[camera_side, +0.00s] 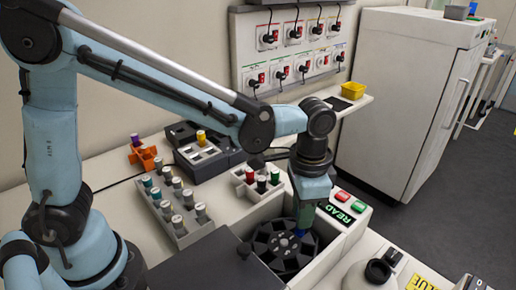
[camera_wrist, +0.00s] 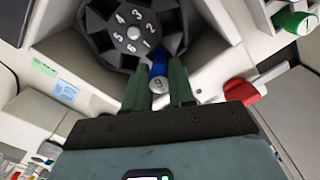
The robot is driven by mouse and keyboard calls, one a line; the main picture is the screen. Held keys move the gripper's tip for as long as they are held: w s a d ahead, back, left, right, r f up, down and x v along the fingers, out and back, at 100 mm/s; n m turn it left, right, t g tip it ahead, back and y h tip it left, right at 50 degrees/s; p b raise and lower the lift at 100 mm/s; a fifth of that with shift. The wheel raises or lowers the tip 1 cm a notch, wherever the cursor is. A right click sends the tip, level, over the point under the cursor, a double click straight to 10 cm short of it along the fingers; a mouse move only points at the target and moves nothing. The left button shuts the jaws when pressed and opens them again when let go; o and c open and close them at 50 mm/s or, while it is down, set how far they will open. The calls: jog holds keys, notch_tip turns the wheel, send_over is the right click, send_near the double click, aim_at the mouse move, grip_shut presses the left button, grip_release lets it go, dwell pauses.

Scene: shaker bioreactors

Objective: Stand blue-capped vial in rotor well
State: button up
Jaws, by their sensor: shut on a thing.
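My gripper (camera_wrist: 158,88) is shut on the blue-capped vial (camera_wrist: 158,68), which sits between its two green fingers. In the wrist view a pale round end of the vial faces the camera. The black rotor (camera_wrist: 103,25), with numbered positions around its hub, lies just beyond the vial. In the side view my gripper (camera_side: 301,222) points down over the right part of the rotor (camera_side: 268,256), and a bit of blue shows at its tip. The fingers hide most of the vial, and I cannot tell whether its lower end is inside a well.
The rotor sits in a pale walled housing, with a READ panel (camera_side: 340,214) and red and green buttons on its right. A rack of several vials (camera_side: 183,235) stands left, and a small rack with green and red vials (camera_side: 239,180) behind. A dark panel (camera_side: 222,262) lies left.

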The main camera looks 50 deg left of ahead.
jog(key=shift+f, duration=0.3)
jog(key=shift+f, duration=0.65)
jog(key=shift+f, duration=0.3)
jog(key=o, duration=0.8)
jog(key=shift+o, duration=0.4)
jog(key=shift+w+a, duration=0.1)
